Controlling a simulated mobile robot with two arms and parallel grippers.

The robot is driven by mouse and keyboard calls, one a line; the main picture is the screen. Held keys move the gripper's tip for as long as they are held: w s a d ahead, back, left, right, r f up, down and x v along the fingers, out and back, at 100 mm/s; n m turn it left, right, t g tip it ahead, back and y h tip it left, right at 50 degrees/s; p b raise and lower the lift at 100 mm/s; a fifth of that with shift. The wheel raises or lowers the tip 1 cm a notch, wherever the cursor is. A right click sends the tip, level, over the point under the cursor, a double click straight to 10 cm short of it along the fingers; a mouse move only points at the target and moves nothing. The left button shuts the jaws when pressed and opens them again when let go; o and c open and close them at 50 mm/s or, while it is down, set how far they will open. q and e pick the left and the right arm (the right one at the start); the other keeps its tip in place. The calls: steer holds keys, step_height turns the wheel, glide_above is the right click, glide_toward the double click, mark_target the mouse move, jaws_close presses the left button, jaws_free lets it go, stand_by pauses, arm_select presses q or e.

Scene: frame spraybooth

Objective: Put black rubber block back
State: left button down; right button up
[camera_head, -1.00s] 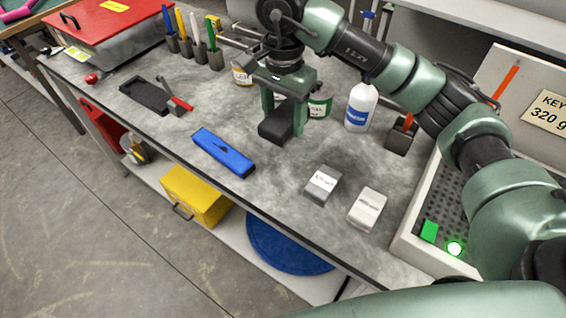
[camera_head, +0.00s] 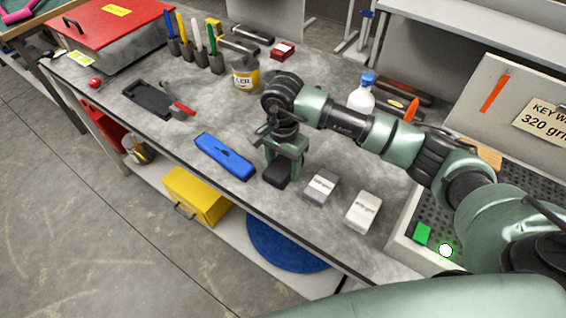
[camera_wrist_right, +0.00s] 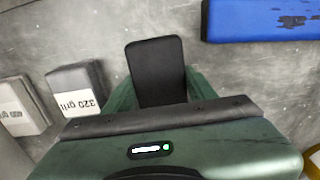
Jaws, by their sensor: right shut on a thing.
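The black rubber block (camera_head: 276,175) is between the fingers of my right gripper (camera_head: 282,160), which is shut on it. It sits low at the bench, right of the blue block (camera_head: 225,155) and left of the grey block (camera_head: 320,187). In the right wrist view the black block (camera_wrist_right: 157,72) sticks out ahead of the gripper (camera_wrist_right: 158,90). I cannot tell whether it touches the bench top. My left gripper is not in view.
A white labelled block (camera_head: 363,211) stands right of the grey one. A black tray (camera_head: 148,98) lies far left beside a red-handled tool (camera_head: 182,104). A yellow-labelled jar (camera_head: 246,76) and a white bottle (camera_head: 362,97) stand behind. The bench's front edge is close.

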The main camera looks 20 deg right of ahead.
mark_target(283, 165)
steer(key=shift+f, duration=0.2)
steer(key=o, duration=1.3)
steer(key=shift+r, duration=0.1)
steer(key=shift+r, duration=0.25)
steer(key=shift+w+r, duration=0.1)
steer(key=shift+r, duration=0.2)
step_height(283, 165, up, 11)
steer(key=b, duration=0.2)
steer(key=shift+r+b, duration=0.1)
steer(key=shift+b, duration=0.2)
